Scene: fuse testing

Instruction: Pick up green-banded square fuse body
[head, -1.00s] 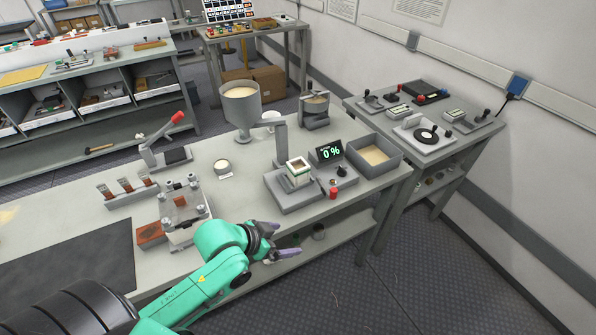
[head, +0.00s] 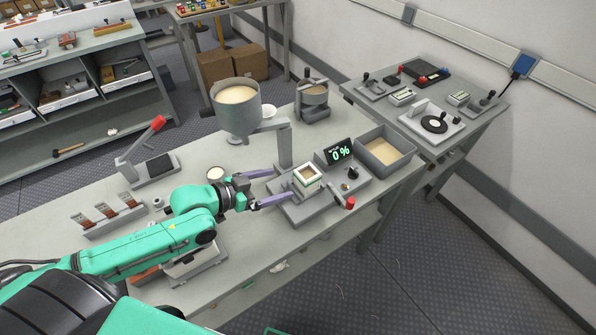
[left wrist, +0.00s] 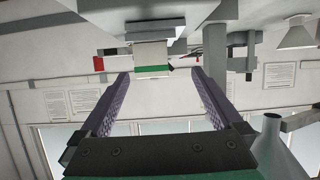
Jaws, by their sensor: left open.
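The green-banded square fuse body (head: 308,179) is a white square block with a green band and an open top. It stands upright on the grey base of the filling station (head: 300,209). My left gripper (head: 260,188) is open, with its two purple fingers pointing at the fuse body from the left, a short way apart from it. In the left wrist view the fuse body (left wrist: 152,60) appears ahead between the fingertips (left wrist: 159,75), not held. My right gripper is not in view.
A grey hopper (head: 238,112) stands behind the fuse body on a post. A red-handled lever press (head: 148,155) stands left.

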